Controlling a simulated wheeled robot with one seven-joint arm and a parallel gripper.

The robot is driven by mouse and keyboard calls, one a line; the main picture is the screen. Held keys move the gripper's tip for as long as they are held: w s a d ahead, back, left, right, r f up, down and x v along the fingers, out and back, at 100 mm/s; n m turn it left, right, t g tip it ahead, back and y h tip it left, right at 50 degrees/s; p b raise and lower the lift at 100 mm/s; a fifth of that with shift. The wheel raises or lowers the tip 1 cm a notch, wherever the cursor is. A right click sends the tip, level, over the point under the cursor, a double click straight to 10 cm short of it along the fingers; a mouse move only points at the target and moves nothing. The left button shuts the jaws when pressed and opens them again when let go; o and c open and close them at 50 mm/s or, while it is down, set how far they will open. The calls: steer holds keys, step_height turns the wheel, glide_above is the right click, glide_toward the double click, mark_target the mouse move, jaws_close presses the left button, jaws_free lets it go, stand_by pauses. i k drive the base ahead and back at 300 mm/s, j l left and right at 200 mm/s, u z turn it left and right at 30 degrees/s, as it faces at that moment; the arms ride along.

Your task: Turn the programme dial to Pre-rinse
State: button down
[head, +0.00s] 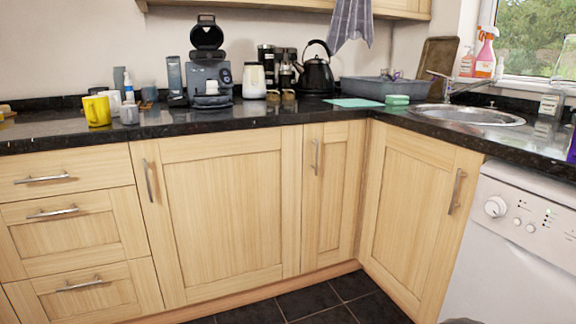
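The programme dial (495,207) is a round white knob on the control panel of the white dishwasher (505,262) at the right of the head view. Two smaller round buttons (523,225) sit to its right, with small indicator lights above them. The dial's pointer and any Pre-rinse mark are too small to read. My gripper is not in view. A small dark shape at the bottom edge below the dishwasher cannot be made out.
A black granite worktop (270,113) runs along the wall and turns above the dishwasher. A sink (468,115), a grey basin (385,88), a kettle (316,75) and a coffee machine (209,75) stand on it. The dark tiled floor (310,301) is clear in front of the cupboards.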

mark_target(495, 206)
steer(key=i+j+z, duration=0.2)
steer(key=z, duration=0.15)
steer(key=i+j+z, duration=0.15)
steer(key=j+z, duration=0.25)
steer(key=i+j+z, duration=0.15)
steer(key=j+z, duration=0.2)
